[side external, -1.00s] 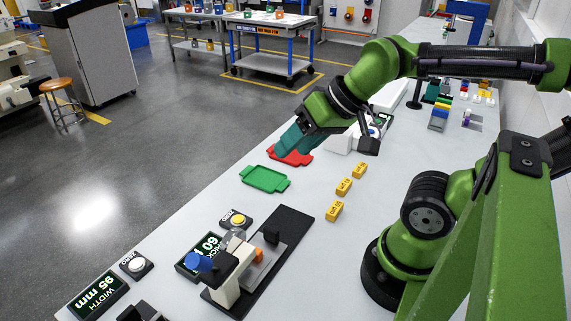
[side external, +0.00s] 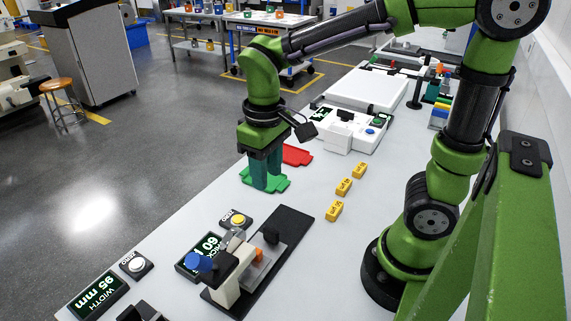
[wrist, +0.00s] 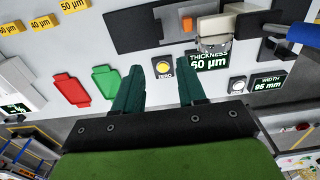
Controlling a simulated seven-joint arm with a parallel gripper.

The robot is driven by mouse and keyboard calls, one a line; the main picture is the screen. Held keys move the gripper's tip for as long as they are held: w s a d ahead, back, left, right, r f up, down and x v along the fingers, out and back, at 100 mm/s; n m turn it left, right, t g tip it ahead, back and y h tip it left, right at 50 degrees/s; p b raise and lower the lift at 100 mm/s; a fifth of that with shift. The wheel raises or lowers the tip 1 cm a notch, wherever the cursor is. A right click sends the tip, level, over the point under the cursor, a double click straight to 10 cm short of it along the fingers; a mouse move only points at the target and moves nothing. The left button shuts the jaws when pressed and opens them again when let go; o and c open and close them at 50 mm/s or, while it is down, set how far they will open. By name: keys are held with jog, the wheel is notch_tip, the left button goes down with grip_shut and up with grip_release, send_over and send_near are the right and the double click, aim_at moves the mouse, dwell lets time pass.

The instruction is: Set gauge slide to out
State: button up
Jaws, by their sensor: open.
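The thickness gauge has a black base (side external: 290,232), a cream frame (side external: 226,287) and a blue knob (side external: 200,262). I cannot tell the slide's position. My gripper (side external: 267,188) points down over the green tray, apart from the gauge. Its two teal fingers are spread and empty in the wrist view (wrist: 160,80).
A green tray (side external: 279,185) is partly hidden by my fingers; a red tray (side external: 298,155) lies behind it. Several yellow blocks (side external: 344,187) line the table. The yellow zero button (side external: 238,220) and thickness display (side external: 190,257) stand beside the gauge. Bare table lies between trays and gauge.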

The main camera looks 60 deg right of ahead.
aim_at(271, 229)
notch_tip(271, 229, down, 17)
jog(key=shift+s+r, duration=0.1)
jog(key=shift+s, duration=0.05)
dwell(0.5)
grip_shut()
jog(key=shift+d, duration=0.15)
